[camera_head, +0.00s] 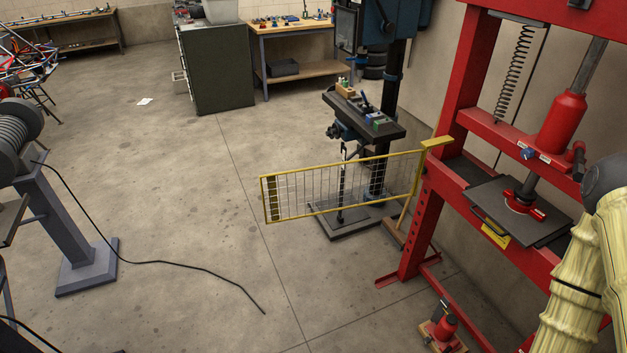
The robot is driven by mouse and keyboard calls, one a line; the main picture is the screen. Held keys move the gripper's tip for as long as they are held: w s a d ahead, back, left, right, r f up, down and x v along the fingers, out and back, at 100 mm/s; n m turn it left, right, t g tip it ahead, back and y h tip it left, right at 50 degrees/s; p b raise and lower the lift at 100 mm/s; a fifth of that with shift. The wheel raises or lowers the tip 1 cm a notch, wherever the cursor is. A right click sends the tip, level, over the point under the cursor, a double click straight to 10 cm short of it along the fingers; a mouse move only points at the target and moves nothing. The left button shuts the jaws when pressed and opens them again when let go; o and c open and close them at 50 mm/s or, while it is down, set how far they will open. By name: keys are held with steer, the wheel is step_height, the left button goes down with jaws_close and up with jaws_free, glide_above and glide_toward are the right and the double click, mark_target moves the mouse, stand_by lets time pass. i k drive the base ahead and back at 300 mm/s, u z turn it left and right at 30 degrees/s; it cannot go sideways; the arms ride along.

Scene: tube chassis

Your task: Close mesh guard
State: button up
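The mesh guard (318,188) is a yellow rectangular frame with thin wire mesh. It stands out to the left from a yellow post and bracket (436,143) beside the red press frame (441,130). The guard is swung open, away from the front of the press, with its free end over the open floor. A drill press shows behind it, partly through the mesh. Part of my arm in a pale yellow sleeve shows at the lower right edge. My gripper is not in view.
A red hydraulic jack (446,327) stands on the floor by the press base. A grey pedestal grinder (68,215) stands at the left, its black cable (160,262) trailing across the floor. The drill press (366,119) is behind the guard.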

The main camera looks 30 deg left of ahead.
mark_target(272, 182)
steer(key=u, duration=1.85)
steer(key=i, duration=4.25)
steer(key=z, duration=4.25)
steer(key=i, duration=0.95)
steer(key=u, duration=0.05)
